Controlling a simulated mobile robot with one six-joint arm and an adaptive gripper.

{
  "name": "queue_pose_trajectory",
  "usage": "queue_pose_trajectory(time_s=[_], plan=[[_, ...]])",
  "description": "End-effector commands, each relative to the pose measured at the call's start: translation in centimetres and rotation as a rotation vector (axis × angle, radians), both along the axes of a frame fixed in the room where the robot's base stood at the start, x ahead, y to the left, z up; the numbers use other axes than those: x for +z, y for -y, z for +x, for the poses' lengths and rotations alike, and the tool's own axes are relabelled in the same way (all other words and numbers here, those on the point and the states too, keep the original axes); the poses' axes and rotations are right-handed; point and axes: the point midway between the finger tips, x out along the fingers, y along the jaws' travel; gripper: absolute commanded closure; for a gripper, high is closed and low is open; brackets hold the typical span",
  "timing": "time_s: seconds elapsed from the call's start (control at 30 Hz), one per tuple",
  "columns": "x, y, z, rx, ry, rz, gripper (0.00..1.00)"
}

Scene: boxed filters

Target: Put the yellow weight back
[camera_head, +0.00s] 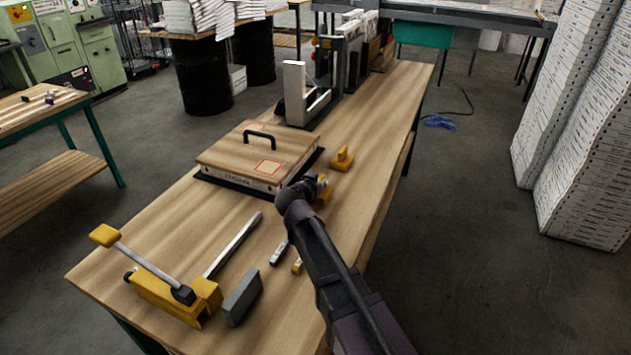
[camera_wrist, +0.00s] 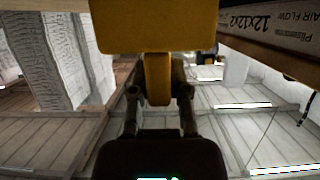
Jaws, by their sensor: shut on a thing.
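My gripper (camera_wrist: 160,100) is shut on the stem of a yellow weight (camera_wrist: 158,28); its wide yellow block fills the top of the wrist view. In the head view, part of the held yellow weight (camera_head: 325,194) shows beside my gripper (camera_head: 318,182), close to the right corner of the boxed filter; the arm hides the rest. A second yellow weight (camera_head: 342,159) stands on the table just beyond. A wooden board (camera_head: 233,157) with a black handle and a red square outline (camera_head: 267,167) lies on the white boxed filter (camera_head: 237,180).
A yellow clamp-like tool (camera_head: 175,298) with a long metal bar and a grey block (camera_head: 242,297) are at the near left of the wooden table (camera_head: 132,236). Small tools (camera_head: 279,252) lie near my arm. A metal stand (camera_head: 300,98) rises behind the board.

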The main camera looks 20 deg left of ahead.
Motion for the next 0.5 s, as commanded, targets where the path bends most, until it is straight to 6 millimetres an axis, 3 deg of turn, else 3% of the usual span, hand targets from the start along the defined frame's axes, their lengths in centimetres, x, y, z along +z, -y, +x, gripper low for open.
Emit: queue_pose_trajectory(time_s=[0.5], plan=[[-1.2, 0.2, -0.2, -0.002, -0.003, -0.002, 1.0]])
